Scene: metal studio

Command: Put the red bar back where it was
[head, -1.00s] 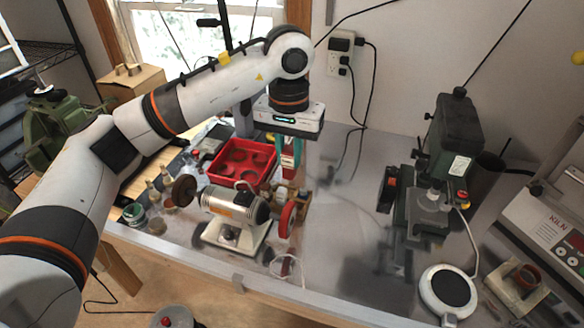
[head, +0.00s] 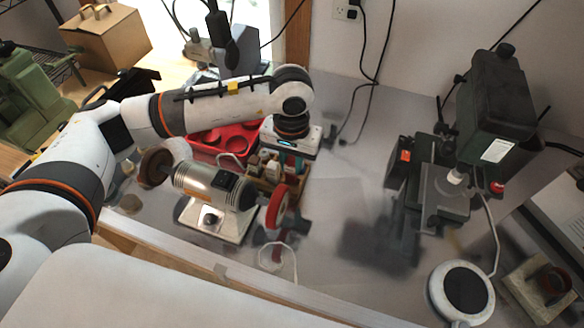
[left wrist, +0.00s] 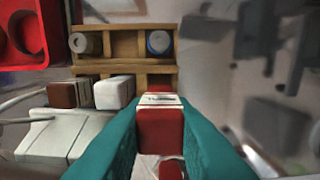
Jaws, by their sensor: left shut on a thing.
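My left gripper (head: 290,160) is shut on the red bar (left wrist: 160,130). In the left wrist view, the bar sits between the teal fingers, with a white labelled end at its far side. The wooden rack (left wrist: 125,70) lies just ahead of the fingers; it also shows in the head view (head: 262,182), partly hidden behind the grinder. Its far cells hold a grey-topped and a blue-topped round piece. A dark red block (left wrist: 62,93) and a white block (left wrist: 113,92) stand in its near row, left of the bar. I cannot tell whether the bar touches the rack. My right gripper is not in view.
A bench grinder (head: 208,188) with a red wheel (head: 277,206) stands in front of the rack. A red tray (head: 225,138) lies behind it. A drill press (head: 485,105) stands at the right. The bench between is mostly clear.

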